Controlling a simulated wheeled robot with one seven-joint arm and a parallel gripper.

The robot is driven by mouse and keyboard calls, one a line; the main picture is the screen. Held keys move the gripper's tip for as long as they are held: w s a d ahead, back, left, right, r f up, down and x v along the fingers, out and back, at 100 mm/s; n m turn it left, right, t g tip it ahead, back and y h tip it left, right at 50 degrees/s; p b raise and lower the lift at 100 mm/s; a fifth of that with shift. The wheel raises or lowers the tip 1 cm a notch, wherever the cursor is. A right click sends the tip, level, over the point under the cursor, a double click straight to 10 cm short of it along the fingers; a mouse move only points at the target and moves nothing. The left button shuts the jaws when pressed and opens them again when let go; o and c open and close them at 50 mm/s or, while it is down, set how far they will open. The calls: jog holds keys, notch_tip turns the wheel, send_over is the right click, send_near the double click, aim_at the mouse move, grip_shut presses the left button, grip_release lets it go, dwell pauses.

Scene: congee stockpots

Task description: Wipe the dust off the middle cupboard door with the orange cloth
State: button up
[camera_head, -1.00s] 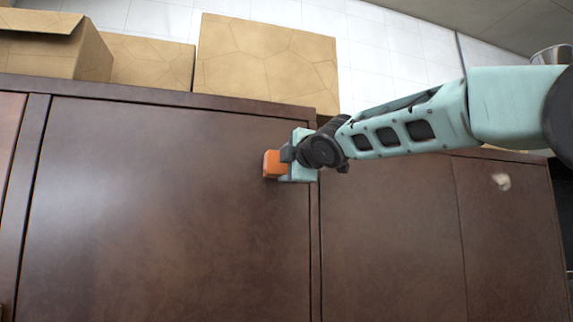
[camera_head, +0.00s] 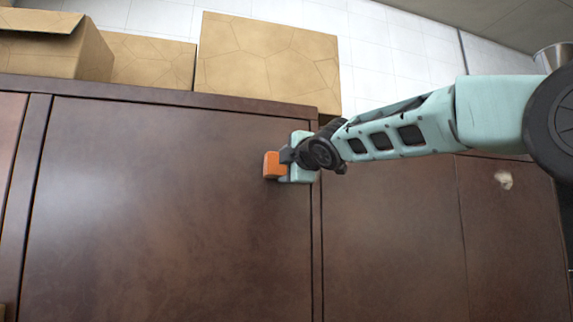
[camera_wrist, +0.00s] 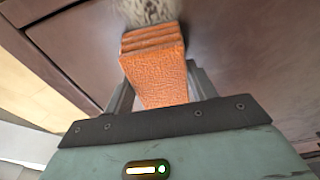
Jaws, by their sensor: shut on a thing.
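The orange cloth (camera_head: 271,165) is a folded block at the upper right of the large brown cupboard door (camera_head: 160,210). My gripper (camera_head: 284,164) is shut on it. In the wrist view the cloth (camera_wrist: 155,75) sticks out between the fingers of my gripper (camera_wrist: 160,85) towards the door surface (camera_wrist: 230,35). A pale grey, fuzzy dust patch (camera_wrist: 150,10) lies on the brown surface just beyond the cloth's far end. The cloth seems to be at the door, but I cannot tell if it touches. The head view shows no clear dust on this door.
Brown panels (camera_head: 390,235) continue to the right past a vertical frame strip; a whitish mark (camera_head: 503,180) is on the far right one. Cardboard boxes (camera_head: 268,65) stand on top of the cupboard. A metal pot (camera_head: 551,57) shows at the upper right.

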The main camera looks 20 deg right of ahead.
jog(key=shift+w, duration=0.15)
jog(key=shift+d, duration=0.1)
jog(key=shift+d+r+p, duration=0.2)
jog(key=shift+d+p, duration=0.35)
jog(key=shift+p, duration=0.15)
jog(key=shift+d+p, duration=0.7)
jog(key=shift+d, duration=0.05)
jog(key=shift+d+f+p, duration=0.15)
jog(key=shift+d+p, duration=0.2)
jog(key=shift+d, duration=0.15)
jog(key=shift+d+p, duration=4.25)
jog(key=shift+d, duration=1.15)
jog(key=shift+f, duration=0.1)
